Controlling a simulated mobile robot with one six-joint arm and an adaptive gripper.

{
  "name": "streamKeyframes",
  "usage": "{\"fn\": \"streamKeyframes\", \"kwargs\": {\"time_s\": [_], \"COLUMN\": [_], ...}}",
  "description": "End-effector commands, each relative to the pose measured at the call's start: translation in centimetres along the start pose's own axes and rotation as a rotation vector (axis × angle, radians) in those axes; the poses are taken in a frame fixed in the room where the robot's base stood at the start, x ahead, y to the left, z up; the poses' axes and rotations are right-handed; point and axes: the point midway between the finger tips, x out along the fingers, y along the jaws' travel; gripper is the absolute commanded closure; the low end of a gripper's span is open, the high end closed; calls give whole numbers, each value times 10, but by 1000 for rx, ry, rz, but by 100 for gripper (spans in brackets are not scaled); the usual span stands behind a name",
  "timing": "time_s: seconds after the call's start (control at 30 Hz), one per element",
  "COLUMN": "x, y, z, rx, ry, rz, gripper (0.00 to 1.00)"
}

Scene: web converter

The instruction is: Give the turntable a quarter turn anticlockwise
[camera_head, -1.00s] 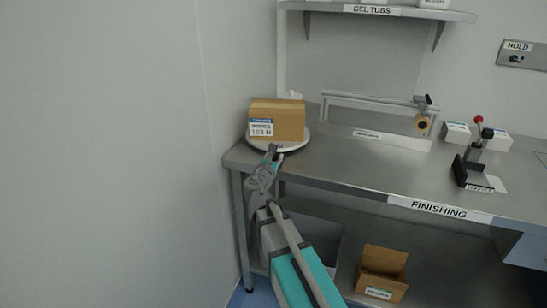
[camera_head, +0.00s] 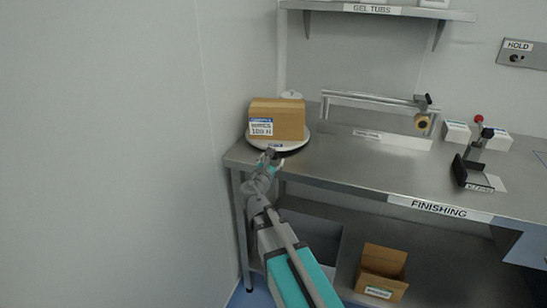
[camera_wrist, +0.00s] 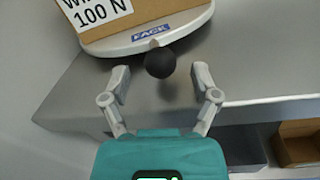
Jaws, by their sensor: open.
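The white round turntable (camera_head: 297,144) lies at the left end of the steel bench, with a cardboard box (camera_head: 284,121) labelled "100 N" standing on it. In the wrist view the turntable's rim (camera_wrist: 188,22) carries a "PACK" label, and a black ball knob (camera_wrist: 160,62) sticks out from the rim near that label. The box (camera_wrist: 110,22) fills the upper left there. My gripper (camera_wrist: 161,80) is open, its two fingers on either side of the knob, which appears between and slightly beyond the fingertips. I cannot tell whether they touch it. In the head view my gripper (camera_head: 270,160) is at the turntable's front edge.
A wall stands close on the left. The steel bench (camera_head: 340,170) is clear right of the turntable. An open carton (camera_head: 382,272) sits below.

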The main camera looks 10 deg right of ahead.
Motion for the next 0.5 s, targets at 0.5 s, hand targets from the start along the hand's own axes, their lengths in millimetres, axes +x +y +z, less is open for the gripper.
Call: {"fn": "streamKeyframes", "kwargs": {"time_s": [0.5], "x": [-78], "y": [-1], "z": [0], "rx": [0], "ry": [0], "rz": [1], "gripper": [22]}}
